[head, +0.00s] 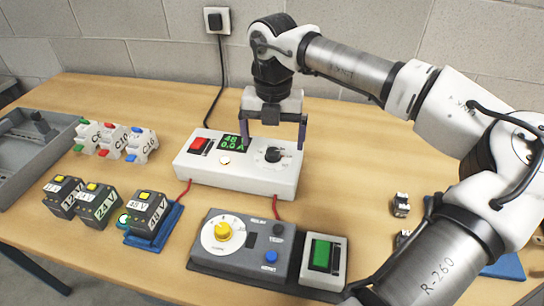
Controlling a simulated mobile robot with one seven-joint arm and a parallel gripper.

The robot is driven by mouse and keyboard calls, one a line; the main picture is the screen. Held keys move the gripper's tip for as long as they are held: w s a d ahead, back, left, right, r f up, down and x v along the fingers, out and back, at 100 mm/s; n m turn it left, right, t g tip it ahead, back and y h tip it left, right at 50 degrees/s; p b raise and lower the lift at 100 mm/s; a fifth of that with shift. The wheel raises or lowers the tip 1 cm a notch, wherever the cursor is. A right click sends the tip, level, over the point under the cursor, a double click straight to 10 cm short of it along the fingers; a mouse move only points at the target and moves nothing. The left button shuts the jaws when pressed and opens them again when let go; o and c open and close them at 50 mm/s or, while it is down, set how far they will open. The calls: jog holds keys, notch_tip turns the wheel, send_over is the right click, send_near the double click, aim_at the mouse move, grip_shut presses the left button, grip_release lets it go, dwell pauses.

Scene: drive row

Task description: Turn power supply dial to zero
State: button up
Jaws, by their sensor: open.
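The power supply (238,171) is a white box near the middle of the table. Its black dial (273,155) is on the right part of its top, with a white mark. Its green display (237,142) reads 48 and 0.0 A. A red switch (200,145) is at its left, with a small pale lit button (224,160) in front of the display. My gripper (272,143) points down over the right part of the supply. Its fingers are apart and empty, one on either side of the dial as pictured. I cannot tell the exact height above it.
A grey box with a yellow knob (223,231) and a green switch (321,255) stand in front. A grey tray (30,150) is far left. Red wires run from the supply.

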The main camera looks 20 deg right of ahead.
aim_at(273, 154)
dwell(0.3)
jog(key=shift+f+b, duration=1.05)
jog(key=shift+f, duration=0.2)
